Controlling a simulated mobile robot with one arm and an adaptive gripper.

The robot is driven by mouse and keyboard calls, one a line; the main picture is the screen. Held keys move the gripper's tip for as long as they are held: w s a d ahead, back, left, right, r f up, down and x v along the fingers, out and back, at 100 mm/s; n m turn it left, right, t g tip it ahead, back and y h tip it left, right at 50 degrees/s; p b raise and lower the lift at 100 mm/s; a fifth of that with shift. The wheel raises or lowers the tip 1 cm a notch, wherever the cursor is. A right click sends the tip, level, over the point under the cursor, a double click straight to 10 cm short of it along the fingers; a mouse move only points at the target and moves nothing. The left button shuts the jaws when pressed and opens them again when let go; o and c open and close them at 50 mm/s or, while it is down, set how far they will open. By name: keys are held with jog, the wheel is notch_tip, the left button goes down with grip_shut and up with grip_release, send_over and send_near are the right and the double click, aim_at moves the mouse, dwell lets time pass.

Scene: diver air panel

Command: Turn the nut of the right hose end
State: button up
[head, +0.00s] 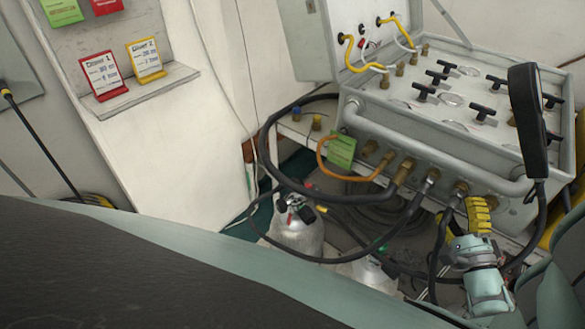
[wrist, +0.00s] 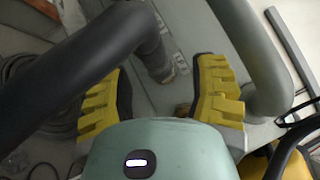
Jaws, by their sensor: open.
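The right hose end (head: 460,188) is a metal fitting on the lower front of the grey air panel (head: 400,150), with a black hose hanging below it. My gripper (head: 478,213) is just right of and below this fitting in the head view, its yellow fingers partly overlapping the area. In the wrist view my gripper (wrist: 163,85) is open, one yellow finger left and one right.
Other hose ends (head: 404,172) sit to the left along the panel front. A thick grey rail (head: 400,145) runs above them, and shows close to the right finger in the wrist view (wrist: 255,60). Gas cylinders (head: 297,228) and looped hoses lie below. A handset (head: 528,120) hangs at the right.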

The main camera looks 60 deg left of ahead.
jog(key=shift+x, duration=1.4)
jog(key=shift+o, duration=0.5)
jog(key=shift+d+f, duration=0.1)
grip_shut()
